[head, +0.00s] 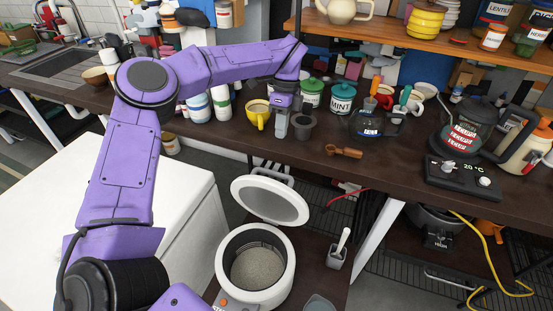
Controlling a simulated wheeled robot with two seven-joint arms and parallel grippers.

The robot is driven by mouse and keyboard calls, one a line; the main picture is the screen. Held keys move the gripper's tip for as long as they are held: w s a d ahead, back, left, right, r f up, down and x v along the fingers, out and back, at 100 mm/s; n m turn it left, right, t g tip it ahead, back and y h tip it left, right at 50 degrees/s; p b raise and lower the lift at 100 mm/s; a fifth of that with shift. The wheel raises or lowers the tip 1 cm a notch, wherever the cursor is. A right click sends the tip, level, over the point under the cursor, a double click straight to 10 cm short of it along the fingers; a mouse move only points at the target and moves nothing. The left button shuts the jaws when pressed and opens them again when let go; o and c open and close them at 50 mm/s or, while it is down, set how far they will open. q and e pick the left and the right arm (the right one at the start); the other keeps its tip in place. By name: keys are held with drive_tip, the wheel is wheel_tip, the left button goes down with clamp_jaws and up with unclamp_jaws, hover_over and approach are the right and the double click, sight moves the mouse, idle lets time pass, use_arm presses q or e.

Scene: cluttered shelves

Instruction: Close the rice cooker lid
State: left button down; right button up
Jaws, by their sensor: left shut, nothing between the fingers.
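The white rice cooker (228,258) stands low in front of the dark counter, with grey-beige contents visible inside its pot. Its lid (270,201) is open, tilted up at the back with its grey inner face toward me. My left gripper (281,134) is shut and empty. It points down near the counter's front edge, above and behind the lid and apart from it in the picture. My purple left arm arches in from the left. My right gripper is not in view.
A white cabinet (190,210) stands left of the cooker. A holder with a white scoop (337,254) stands to its right.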

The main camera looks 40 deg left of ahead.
use_arm(q)
drive_tip(key=x, duration=0.6)
drive_tip(key=shift+p, duration=0.35)
drive_tip(key=s, duration=0.1)
drive_tip(key=s+f, duration=0.1)
drive_tip(key=s+d+p, duration=0.1)
drive_tip(key=shift+s+f, duration=0.25)
drive_tip(key=shift+s, duration=0.1)
